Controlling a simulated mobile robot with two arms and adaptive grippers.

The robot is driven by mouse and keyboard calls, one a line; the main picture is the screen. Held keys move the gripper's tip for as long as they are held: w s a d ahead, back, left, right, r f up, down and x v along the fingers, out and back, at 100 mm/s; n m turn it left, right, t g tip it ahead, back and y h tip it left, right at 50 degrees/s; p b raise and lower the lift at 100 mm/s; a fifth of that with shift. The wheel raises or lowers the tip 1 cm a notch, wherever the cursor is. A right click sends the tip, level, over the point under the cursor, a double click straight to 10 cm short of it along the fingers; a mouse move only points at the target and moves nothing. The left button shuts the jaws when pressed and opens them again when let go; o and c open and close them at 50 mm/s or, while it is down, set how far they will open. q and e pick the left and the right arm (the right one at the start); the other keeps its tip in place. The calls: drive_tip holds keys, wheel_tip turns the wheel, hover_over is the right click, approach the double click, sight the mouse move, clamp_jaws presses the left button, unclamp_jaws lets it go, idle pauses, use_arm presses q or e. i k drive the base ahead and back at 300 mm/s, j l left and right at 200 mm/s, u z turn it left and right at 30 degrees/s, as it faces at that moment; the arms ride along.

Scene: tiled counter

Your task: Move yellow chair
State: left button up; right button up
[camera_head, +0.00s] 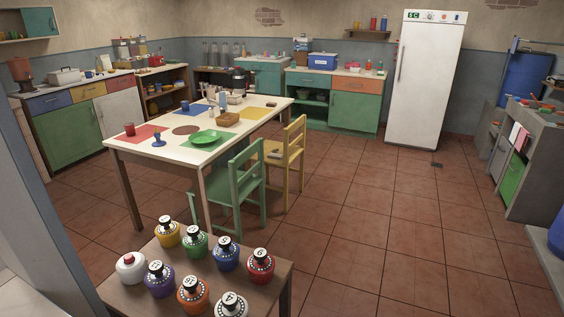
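The yellow chair (294,142) stands upright on the tiled floor at the right side of the white dining table (160,150). Its seat is partly tucked toward the table, and a small greyish item seems to lie on it. A green chair (250,183) stands nearer to me and hides part of the yellow chair's left side. Neither of my grippers shows in the head view.
A small wooden table (275,287) with several coloured numbered jars stands in front. A white fridge (428,80) stands at the back. Counters line the left and back walls, and a grey counter (543,150) is at the right. The floor (385,220) right of the chairs is clear.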

sight(290, 153)
drive_tip(key=i+l+z, duration=0.3)
drive_tip(key=i+l, duration=0.25)
drive_tip(key=l, duration=0.2)
drive_tip(key=i+l+z, duration=0.35)
drive_tip(key=i+l, duration=0.25)
drive_tip(key=i+l+z, duration=0.3)
drive_tip(key=i, duration=0.4)
drive_tip(key=i+l+u, duration=0.1)
drive_tip(key=i+u, duration=0.15)
drive_tip(key=i, duration=0.2)
drive_tip(key=i+l+u, duration=0.25)
drive_tip(key=i, duration=0.25)
drive_tip(key=i+l+u, duration=0.2)
drive_tip(key=i, duration=0.25)
drive_tip(key=i+l+u, duration=0.25)
drive_tip(key=i+l, duration=0.05)
drive_tip(key=i, duration=0.1)
